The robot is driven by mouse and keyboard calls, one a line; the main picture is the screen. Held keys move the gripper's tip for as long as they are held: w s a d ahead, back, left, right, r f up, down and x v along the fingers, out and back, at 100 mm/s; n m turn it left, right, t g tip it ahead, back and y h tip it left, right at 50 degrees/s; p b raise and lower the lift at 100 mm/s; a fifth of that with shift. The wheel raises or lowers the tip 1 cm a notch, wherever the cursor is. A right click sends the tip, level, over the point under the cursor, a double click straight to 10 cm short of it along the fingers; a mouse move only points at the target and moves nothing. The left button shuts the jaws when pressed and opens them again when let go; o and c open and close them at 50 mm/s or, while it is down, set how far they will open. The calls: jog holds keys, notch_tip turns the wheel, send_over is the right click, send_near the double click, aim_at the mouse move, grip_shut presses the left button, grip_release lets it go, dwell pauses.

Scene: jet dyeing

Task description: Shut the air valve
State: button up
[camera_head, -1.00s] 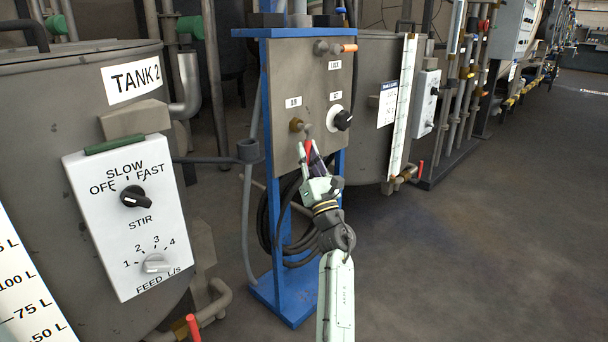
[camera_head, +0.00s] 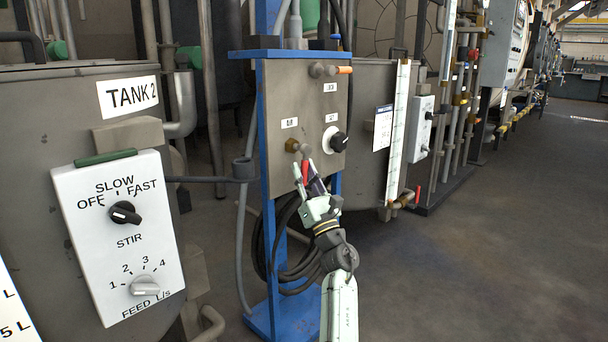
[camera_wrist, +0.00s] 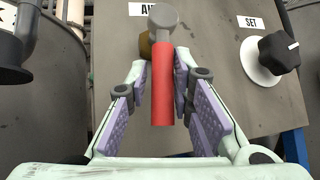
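The air valve has a brass body (camera_head: 292,145) on the grey panel, under a label that reads AIR. Its red lever (camera_head: 305,172) hangs downward from a grey pivot; in the wrist view the red lever (camera_wrist: 162,90) runs down the middle of the picture. My gripper (camera_head: 306,168) is at the panel front, with a finger on each side of the lever.
A black-and-white SET knob (camera_head: 338,141) sits to the right of the valve. The blue stand (camera_head: 268,200) carries coiled black hose below. Tank 2's control box (camera_head: 120,235) is at left. Open floor lies right.

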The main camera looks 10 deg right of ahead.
aim_at(304, 148)
jog(key=shift+o, duration=1.3)
jog(key=shift+d, duration=0.1)
notch_tip(304, 148, up, 10)
jog(key=shift+c, duration=0.4)
